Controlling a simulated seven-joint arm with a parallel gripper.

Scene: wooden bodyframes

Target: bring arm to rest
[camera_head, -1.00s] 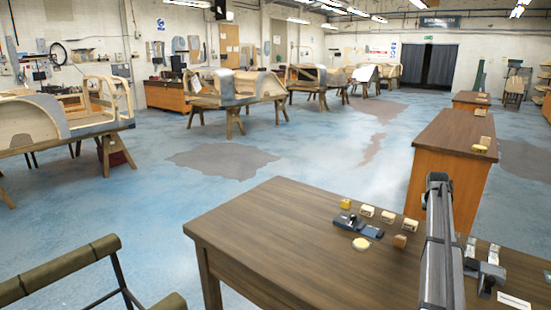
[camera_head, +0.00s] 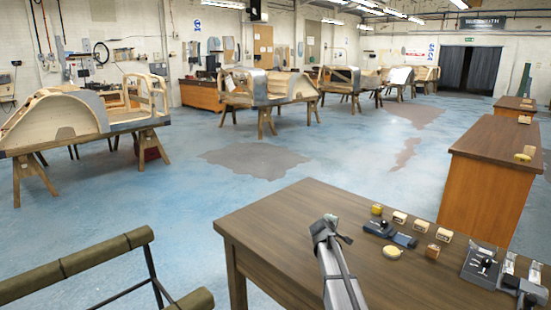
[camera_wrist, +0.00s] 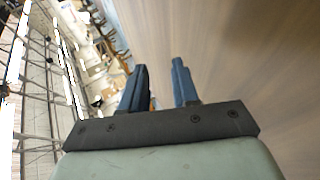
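My gripper (camera_wrist: 161,68) shows in the wrist view with its two dark blue fingers apart and nothing between them. The wrist view is tilted, with a blurred brown surface on the right and workshop clutter on the left. In the head view, my grey arm reaches up from the bottom edge in front of the dark wooden table (camera_head: 280,240).
On the table are a blue-black tool (camera_head: 390,233), a yellow block (camera_head: 376,209), a round yellow disc (camera_head: 391,252), a brown block (camera_head: 432,251), several pale blocks and a grey device (camera_head: 482,264). A chair (camera_head: 90,262) stands left. Wooden bodyframes (camera_head: 75,118) stand behind on open floor.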

